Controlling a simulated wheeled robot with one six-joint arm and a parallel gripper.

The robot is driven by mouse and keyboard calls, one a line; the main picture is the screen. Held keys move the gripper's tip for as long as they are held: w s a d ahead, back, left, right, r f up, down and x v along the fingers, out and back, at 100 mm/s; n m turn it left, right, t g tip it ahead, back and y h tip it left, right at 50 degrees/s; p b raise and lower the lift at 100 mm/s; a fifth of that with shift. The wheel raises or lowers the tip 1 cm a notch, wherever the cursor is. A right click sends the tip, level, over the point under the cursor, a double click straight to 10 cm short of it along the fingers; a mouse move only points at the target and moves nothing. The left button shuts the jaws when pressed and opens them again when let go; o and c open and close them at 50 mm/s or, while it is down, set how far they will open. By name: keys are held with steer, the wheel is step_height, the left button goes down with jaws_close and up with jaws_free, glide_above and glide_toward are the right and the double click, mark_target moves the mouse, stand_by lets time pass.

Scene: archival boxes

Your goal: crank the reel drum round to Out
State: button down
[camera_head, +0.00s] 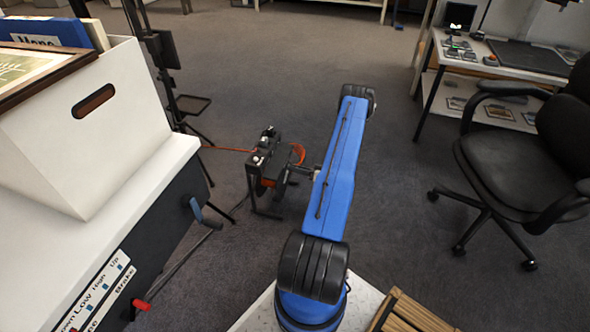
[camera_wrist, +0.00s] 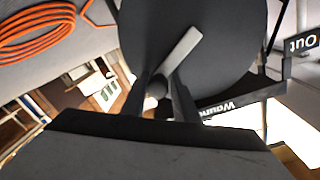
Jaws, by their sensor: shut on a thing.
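The reel (camera_head: 262,170) stands on the floor in a dark frame, left of my blue arm in the head view. In the wrist view its drum (camera_wrist: 195,65) is a dark round disc with a pale crank bar (camera_wrist: 183,46) slanting up and right. My gripper (camera_wrist: 160,97) is shut on the dark round crank knob (camera_wrist: 157,84) at the bar's lower end. In the head view the fingertips are too small to make out.
Orange cable lies coiled (camera_wrist: 38,35) in the wrist view, and an orange line (camera_head: 228,149) runs left from the reel. A tripod stand (camera_head: 180,100) and a counter with a white box (camera_head: 85,120) are left. An office chair (camera_head: 515,165) is right. Carpet between is clear.

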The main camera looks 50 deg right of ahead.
steer(key=c, duration=1.5)
jaws_free()
steer(key=shift+a+f, duration=0.15)
steer(key=shift+f, duration=0.1)
steer(key=shift+r, duration=0.1)
steer(key=v, duration=1.7)
steer(key=shift+s, duration=0.25)
